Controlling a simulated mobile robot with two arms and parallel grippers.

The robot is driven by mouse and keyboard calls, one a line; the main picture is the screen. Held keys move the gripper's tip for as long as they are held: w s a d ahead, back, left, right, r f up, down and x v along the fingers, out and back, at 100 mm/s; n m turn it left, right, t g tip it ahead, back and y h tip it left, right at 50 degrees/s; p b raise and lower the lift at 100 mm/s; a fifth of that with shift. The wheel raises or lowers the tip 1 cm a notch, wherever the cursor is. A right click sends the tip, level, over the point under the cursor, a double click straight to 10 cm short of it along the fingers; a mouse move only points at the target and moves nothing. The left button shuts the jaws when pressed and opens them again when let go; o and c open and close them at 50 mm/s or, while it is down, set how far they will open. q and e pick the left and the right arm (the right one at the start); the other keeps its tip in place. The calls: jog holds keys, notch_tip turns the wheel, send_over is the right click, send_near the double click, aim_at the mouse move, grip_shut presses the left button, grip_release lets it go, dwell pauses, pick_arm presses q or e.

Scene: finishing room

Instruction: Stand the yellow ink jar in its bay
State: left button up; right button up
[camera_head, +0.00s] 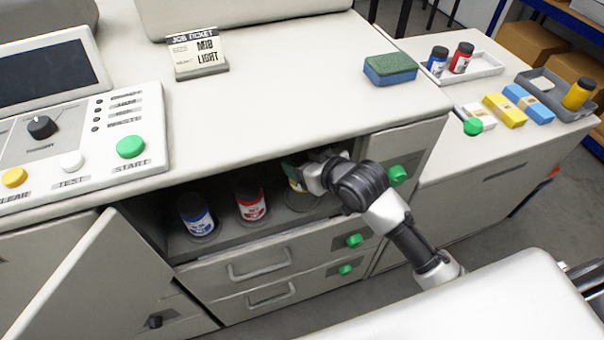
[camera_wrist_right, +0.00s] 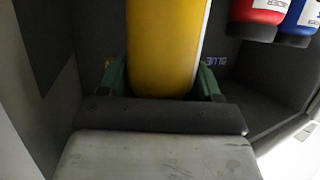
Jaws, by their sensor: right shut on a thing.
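My right gripper (camera_head: 297,172) reaches into the open cabinet compartment (camera_head: 225,238) under the counter. It is shut on a yellow ink jar (camera_wrist_right: 165,42). In the right wrist view the green fingers (camera_wrist_right: 162,82) flank the jar's sides. In the head view my gripper and the counter edge hide most of that jar. I cannot tell whether its base touches the compartment floor. A blue jar (camera_head: 197,216) and a red jar (camera_head: 250,201) stand upright to its left in the compartment. Lettering reading BLUE (camera_wrist_right: 216,62) shows inside. My left gripper is out of view.
The cabinet door (camera_head: 95,285) hangs open at left. Drawers (camera_head: 265,265) lie below the compartment. On the counter are a control panel (camera_head: 90,150), a job ticket (camera_head: 197,55) and a sponge (camera_head: 390,70). Another yellow jar (camera_head: 578,95) stands on a grey tray at right.

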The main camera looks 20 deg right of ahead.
jog(key=f, duration=0.6)
jog(key=shift+w, duration=0.25)
jog(key=shift+w+f, duration=0.2)
jog(key=shift+f, duration=0.25)
jog(key=o, duration=1.2)
jog(key=shift+f, duration=0.15)
jog(key=shift+c, duration=0.2)
jog(key=v, duration=1.2)
